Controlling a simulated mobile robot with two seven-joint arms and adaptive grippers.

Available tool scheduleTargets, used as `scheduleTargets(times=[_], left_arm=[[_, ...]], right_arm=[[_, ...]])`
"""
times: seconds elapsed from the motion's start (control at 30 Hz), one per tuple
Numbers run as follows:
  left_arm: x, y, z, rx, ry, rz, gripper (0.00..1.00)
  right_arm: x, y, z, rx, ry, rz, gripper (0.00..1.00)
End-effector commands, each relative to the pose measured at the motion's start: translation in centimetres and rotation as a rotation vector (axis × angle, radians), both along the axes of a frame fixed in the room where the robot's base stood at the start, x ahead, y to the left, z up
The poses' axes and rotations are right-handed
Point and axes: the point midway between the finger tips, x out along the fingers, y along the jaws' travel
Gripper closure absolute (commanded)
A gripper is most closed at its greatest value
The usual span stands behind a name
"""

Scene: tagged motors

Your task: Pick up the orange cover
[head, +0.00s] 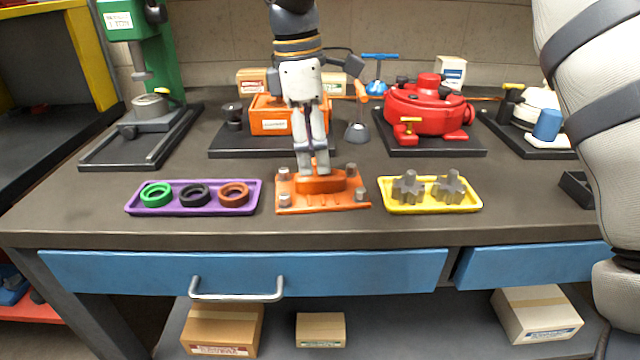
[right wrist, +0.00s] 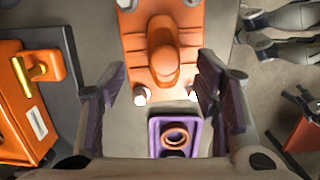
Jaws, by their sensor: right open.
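The orange cover (head: 344,200) is a flat plate with a raised hump in its middle and several grey bolts at its corners. It lies on the front middle of the workbench in the head view. My right gripper (head: 312,170) points down over the hump. In the right wrist view, the cover's hump (right wrist: 163,52) shows beyond the open, empty fingers of this gripper (right wrist: 162,78), with a gap on each side. I cannot tell the exact height of the fingertips above the plate. My left gripper is not in view.
A purple tray (head: 215,208) with rings is close on the left, and a yellow tray (head: 430,208) with grey gears on the right. Behind stand an orange motor housing (head: 270,125) and a red one (head: 425,110). A green press (head: 163,50) stands at the back left.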

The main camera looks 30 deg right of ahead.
Motion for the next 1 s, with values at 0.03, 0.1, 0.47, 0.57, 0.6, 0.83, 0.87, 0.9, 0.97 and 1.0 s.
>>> scheduleTargets(times=[0.03, 0.1, 0.47, 0.57, 0.6, 0.83, 0.87, 0.9, 0.97, 1.0], left_arm=[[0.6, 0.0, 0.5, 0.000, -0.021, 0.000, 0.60], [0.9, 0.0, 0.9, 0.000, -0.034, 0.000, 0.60], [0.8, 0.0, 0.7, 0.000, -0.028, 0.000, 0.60], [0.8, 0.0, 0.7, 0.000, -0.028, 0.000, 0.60], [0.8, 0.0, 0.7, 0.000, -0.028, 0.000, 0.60], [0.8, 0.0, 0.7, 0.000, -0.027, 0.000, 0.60], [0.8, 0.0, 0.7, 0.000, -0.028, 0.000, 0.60], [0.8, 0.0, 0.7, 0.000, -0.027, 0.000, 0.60], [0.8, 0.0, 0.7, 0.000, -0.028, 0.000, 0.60], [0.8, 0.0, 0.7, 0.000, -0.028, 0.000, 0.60]], right_arm=[[-0.7, -0.2, -0.3, 0.003, -0.004, 0.001, 0.43], [-1.2, -0.5, -1.5, 0.003, -0.007, 0.000, 0.43], [-1.0, -0.7, -3.8, 0.000, -0.005, -0.001, 0.45], [-1.0, -0.7, -3.8, 0.000, -0.005, -0.001, 0.68], [-1.0, -0.7, -3.8, 0.000, -0.005, -0.001, 0.77], [-1.0, -0.7, -3.8, 0.000, -0.005, -0.001, 1.00], [-1.0, -0.7, -3.8, 0.000, -0.005, -0.001, 1.00], [-1.0, -0.7, -3.7, 0.000, -0.008, 0.000, 1.00], [-1.0, -0.7, -3.7, 0.000, -0.007, 0.000, 1.00], [-1.0, -0.7, -3.7, 0.000, -0.007, 0.000, 1.00]])
